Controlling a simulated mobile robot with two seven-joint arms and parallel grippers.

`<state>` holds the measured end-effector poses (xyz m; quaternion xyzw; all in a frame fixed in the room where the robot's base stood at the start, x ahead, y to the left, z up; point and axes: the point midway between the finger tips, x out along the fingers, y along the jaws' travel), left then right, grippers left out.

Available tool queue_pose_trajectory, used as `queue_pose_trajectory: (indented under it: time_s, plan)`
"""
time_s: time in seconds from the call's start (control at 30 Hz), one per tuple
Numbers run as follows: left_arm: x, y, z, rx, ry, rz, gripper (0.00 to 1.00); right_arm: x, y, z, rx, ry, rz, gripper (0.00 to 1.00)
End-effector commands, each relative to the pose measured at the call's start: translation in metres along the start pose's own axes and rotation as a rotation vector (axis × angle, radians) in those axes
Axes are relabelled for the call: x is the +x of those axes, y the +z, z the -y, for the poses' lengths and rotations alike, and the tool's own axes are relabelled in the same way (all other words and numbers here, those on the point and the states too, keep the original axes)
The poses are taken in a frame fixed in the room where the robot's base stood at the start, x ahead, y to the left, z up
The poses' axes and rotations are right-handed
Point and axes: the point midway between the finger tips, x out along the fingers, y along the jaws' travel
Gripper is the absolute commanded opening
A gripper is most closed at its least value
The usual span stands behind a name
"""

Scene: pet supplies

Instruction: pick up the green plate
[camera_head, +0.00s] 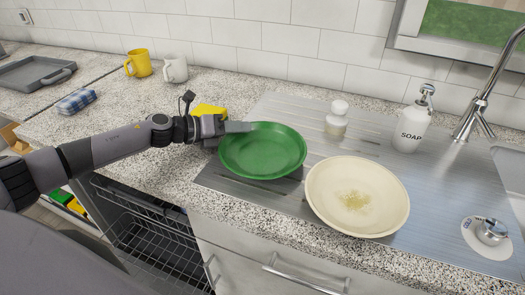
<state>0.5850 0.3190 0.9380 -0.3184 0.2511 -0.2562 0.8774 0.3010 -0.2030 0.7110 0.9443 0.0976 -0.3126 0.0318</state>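The green plate (262,153) is at the left end of the metal drainboard by the sink. My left gripper (238,128) is at the plate's upper left rim, its grey finger lying over the edge. Only one finger shows clearly, so I cannot tell whether the gripper is shut on the rim or open around it. I also cannot tell whether the plate is lifted off the surface. My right gripper is not in view.
A stained cream plate (357,196) is close to the right of the green plate. A yellow block (209,110) is behind my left gripper. A small white jar (337,118), a soap bottle (412,122) and the faucet (482,95) stand behind. An open dishwasher rack (155,235) is below the counter.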

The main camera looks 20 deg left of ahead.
Motion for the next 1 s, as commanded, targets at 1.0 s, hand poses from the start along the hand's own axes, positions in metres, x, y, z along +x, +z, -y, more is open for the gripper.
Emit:
queue_pose_trajectory:
  time_s: [1.0]
  plan:
    - [-0.012,0.031,0.030,0.004,-0.003,0.004,0.00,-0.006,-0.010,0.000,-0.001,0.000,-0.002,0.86]
